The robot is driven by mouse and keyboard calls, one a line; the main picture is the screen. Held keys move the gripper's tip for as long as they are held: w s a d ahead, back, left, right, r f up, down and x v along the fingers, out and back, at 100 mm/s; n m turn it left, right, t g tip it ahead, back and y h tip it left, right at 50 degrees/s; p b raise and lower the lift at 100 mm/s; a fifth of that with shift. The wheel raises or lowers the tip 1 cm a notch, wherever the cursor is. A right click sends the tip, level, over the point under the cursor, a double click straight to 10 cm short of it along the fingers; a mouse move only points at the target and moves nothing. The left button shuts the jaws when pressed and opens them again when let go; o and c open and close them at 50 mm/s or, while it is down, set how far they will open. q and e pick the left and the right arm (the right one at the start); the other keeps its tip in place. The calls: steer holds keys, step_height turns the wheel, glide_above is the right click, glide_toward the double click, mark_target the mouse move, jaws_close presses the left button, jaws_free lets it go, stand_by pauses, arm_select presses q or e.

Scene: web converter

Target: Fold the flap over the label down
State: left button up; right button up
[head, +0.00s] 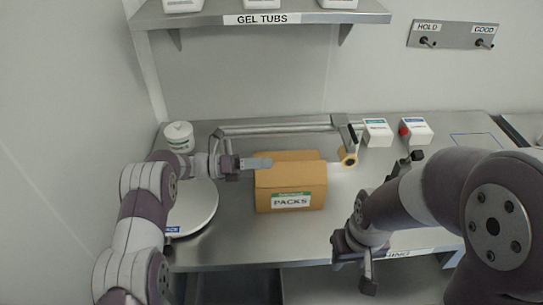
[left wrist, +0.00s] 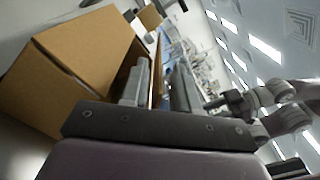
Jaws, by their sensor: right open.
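The brown cardboard box (head: 275,204) stands on the steel bench, its PACKS label (head: 291,200) on the front face. Cardboard rises above the label, and another panel (head: 288,155) shows behind it; I cannot tell exactly how the front flap lies. My left gripper (head: 258,162) is at the box's upper left, its fingers reaching over the top. In the left wrist view the box (left wrist: 85,50) is close beside the fingers (left wrist: 160,88), which are apart with a thin cardboard edge between them. My right gripper (head: 360,268) is open and empty at the bench's front, right of the box.
A round scale plate (head: 195,207) and a white tub (head: 179,137) stand left of the box. A tape dispenser (head: 347,157) and two small white boxes (head: 377,132) (head: 415,131) are behind right. A shelf (head: 265,16) hangs above. Some bench right of the box is free.

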mark_target(291, 174)
arm_select(q)
steer(key=shift+s+d+r, duration=0.1)
steer(key=shift+d, duration=1.25)
jaws_close()
steer(key=f+n+b, duration=0.1)
steer(key=n+b, duration=0.1)
steer(key=b, duration=0.1)
steer(key=w+f+n+b, duration=0.1)
steer(key=n+b, duration=0.1)
steer(key=b, duration=0.2)
steer(key=shift+w+f+b, duration=0.1)
steer(key=shift+w+b, duration=0.1)
steer(key=shift+b, duration=0.1)
arm_select(e)
step_height(291, 174, down, 7)
arm_select(q)
jaws_free()
steer(key=shift+f, duration=0.1)
arm_select(e)
steer(key=shift+r, duration=0.1)
